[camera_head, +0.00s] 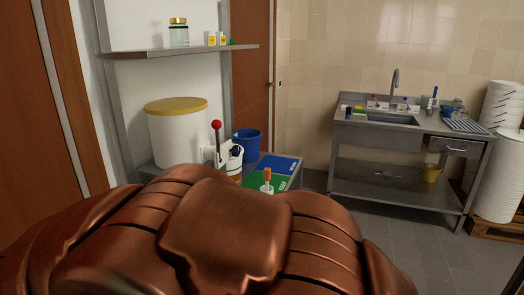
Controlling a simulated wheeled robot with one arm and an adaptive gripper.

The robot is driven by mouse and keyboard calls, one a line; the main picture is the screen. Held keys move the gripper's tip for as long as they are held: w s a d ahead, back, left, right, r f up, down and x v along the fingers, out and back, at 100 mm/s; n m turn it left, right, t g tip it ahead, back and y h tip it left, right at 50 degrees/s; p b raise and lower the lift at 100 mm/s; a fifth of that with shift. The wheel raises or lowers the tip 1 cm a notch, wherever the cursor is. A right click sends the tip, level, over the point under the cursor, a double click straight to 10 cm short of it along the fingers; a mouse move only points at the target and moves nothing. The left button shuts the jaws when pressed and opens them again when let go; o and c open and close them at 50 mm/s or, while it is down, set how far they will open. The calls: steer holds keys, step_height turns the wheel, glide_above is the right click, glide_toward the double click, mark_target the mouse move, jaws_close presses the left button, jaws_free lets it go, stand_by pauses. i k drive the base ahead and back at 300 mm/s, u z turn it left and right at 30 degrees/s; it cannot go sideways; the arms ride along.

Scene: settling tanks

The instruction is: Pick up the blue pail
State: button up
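The blue pail (247,146) stands upright, left of the middle of the view, on a grey bench beside the brown door. Its lower left part is hidden behind a white device with a red-knobbed lever (217,125). My gripper is not in view. A large copper-brown form fills the lower part of the picture and hides the front of the bench.
A white drum with a yellow lid (178,137) stands left of the pail, under a shelf (180,51) holding jars. Grey floor between is clear.

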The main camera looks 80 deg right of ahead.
mark_target(250, 139)
steer(key=u, duration=0.05)
steer(key=k, duration=0.55)
steer(key=z, duration=2.25)
steer(key=k, duration=0.5)
steer(key=u, duration=1.65)
steer(key=i, duration=1.15)
steer(key=z, duration=2.2)
